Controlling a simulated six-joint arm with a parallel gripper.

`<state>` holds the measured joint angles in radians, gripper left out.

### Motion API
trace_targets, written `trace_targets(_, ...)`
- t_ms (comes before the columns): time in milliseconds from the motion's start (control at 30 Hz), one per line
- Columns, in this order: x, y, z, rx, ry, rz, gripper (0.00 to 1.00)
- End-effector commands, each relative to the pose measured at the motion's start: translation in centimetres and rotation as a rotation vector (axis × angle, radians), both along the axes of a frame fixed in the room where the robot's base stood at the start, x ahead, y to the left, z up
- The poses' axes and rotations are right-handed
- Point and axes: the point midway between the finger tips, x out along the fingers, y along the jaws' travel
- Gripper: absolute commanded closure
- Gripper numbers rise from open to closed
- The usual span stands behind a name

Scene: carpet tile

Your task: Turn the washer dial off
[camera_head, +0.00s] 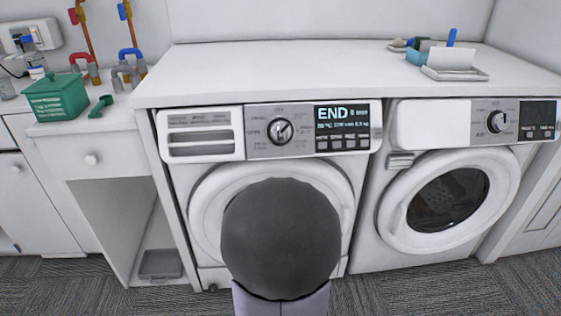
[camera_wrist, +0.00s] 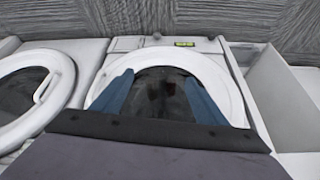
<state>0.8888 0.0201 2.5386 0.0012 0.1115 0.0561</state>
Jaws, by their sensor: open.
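The washer (camera_head: 170,200) in the middle has a round dark dial with a silver face (camera_head: 280,131) on its control panel. The dial's pale pointer line tilts to the upper right. The lit display (camera_head: 342,128) beside it reads "END". My gripper (camera_wrist: 160,88) shows only in the wrist view, where its two blue fingers are spread apart with nothing between them. They are in front of the washer's round door (camera_wrist: 232,92), seen from above with the floor at the top. The dial is not in the wrist view. A dark rounded part of my arm hides most of the door in the head view.
A second machine (camera_head: 448,195) with its own dial (camera_head: 497,122) stands at the right. The white countertop (camera_head: 270,70) holds a small tray (camera_head: 455,75) at the back right. A green box (camera_head: 56,98) sits on the left counter near pipes and taps.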

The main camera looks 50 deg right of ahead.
Motion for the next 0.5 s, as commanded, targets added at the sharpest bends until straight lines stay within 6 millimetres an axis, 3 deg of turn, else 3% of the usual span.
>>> trace_targets(100, 3.1, -3.8, 3.2, -0.163, -0.159, -0.030, 0.34)
trace_targets(233, 6.0, -7.3, 8.2, -0.348, -0.356, -0.064, 0.34)
trace_targets(333, 7.5, -9.1, 12.4, -0.475, -0.501, -0.084, 0.34)
trace_targets(500, 8.7, -10.5, 18.4, -0.631, -0.702, -0.108, 0.34)
